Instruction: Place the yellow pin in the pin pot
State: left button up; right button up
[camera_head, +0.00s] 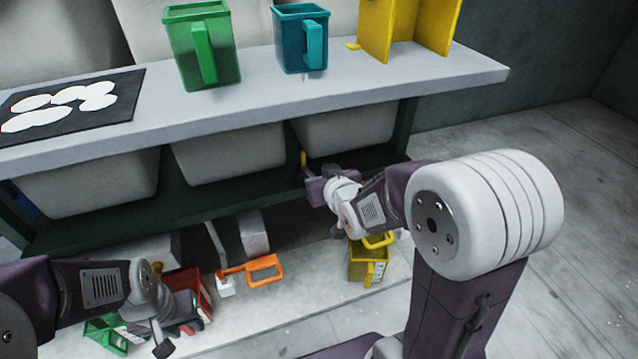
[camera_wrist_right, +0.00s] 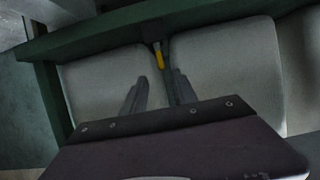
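The yellow pin (camera_head: 303,158) is small and upright, in the gap between two grey bins under the bench top. It also shows in the right wrist view (camera_wrist_right: 159,58), just beyond my fingertips. My right gripper (camera_wrist_right: 158,76) is open and empty, its two fingers apart and pointing toward the pin; it shows near the pin in the head view (camera_head: 308,174). A yellow pot with a handle (camera_head: 368,266) stands low, below my right arm; I cannot tell which container is the pin pot. My left gripper (camera_head: 170,335) is low at the left, its fingers unclear.
A green jug (camera_head: 203,50), a teal jug (camera_head: 302,40) and a yellow stand (camera_head: 405,28) are on the bench top (camera_head: 250,95). An orange-handled tool (camera_head: 255,270), a red container (camera_head: 195,288) and a green one (camera_head: 108,336) are below. Grey bins (camera_head: 230,150) flank the pin.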

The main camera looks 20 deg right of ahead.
jog(key=shift+s, duration=0.25)
jog(key=shift+r, duration=0.1)
jog(key=s+f+g, duration=0.6)
jog(key=s+f, duration=0.2)
jog(key=s, duration=0.2)
jog(key=s+f+g, duration=0.6)
jog(key=s+f, duration=0.2)
jog(key=s, duration=0.3)
jog(key=shift+m, duration=0.3)
